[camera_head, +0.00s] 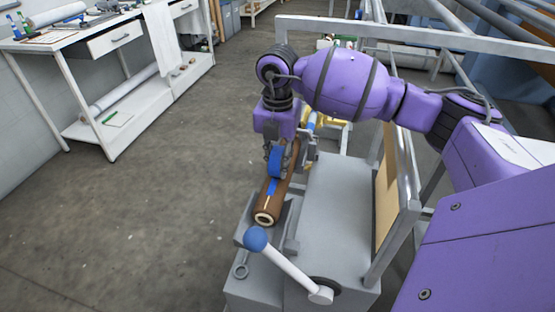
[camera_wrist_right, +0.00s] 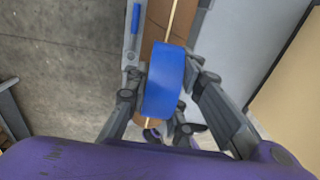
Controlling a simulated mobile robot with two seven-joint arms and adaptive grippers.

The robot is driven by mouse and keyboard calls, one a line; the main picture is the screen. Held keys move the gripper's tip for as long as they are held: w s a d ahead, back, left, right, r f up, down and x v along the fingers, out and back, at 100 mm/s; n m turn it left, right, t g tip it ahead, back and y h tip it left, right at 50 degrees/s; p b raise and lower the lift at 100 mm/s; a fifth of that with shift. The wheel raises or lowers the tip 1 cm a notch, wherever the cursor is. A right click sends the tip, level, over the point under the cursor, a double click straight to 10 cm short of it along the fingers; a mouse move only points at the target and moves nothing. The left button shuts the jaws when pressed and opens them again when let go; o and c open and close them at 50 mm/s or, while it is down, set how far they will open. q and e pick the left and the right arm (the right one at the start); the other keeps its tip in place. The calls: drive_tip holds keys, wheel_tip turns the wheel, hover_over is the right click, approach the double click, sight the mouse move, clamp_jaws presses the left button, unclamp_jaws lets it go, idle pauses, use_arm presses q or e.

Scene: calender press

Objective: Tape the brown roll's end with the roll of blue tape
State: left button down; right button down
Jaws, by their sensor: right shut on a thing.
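The brown roll (camera_head: 268,205) lies in a grey cradle on the machine, its near end facing the camera. A piece of blue tape shows on its top, beside a pale strip along its length. My right gripper (camera_head: 275,165) is above the roll, shut on the roll of blue tape (camera_head: 276,161). In the right wrist view the blue tape (camera_wrist_right: 163,80) sits between the fingers (camera_wrist_right: 160,104), with the brown roll (camera_wrist_right: 158,22) and a pale line behind it. I cannot tell whether the tape touches the roll. My left gripper is not in view.
A lever with a blue knob (camera_head: 256,239) stands in front of the cradle. The grey machine top (camera_head: 335,195) and a metal-framed panel (camera_head: 393,195) are to the right. A white workbench (camera_head: 110,45) stands at the back left. The floor at left is clear.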

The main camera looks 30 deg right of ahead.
drive_tip(key=shift+w+d+f, duration=0.1)
drive_tip(key=shift+w+d, duration=0.15)
drive_tip(key=shift+d, duration=0.05)
drive_tip(key=shift+d, duration=0.1)
drive_tip(key=shift+w+d, duration=0.35)
drive_tip(key=shift+w, duration=0.05)
idle(0.4)
drive_tip(key=shift+w+d, duration=0.15)
drive_tip(key=shift+w+d, duration=0.25)
drive_tip(key=shift+d, duration=0.1)
idle(0.4)
drive_tip(key=shift+w+d, duration=0.35)
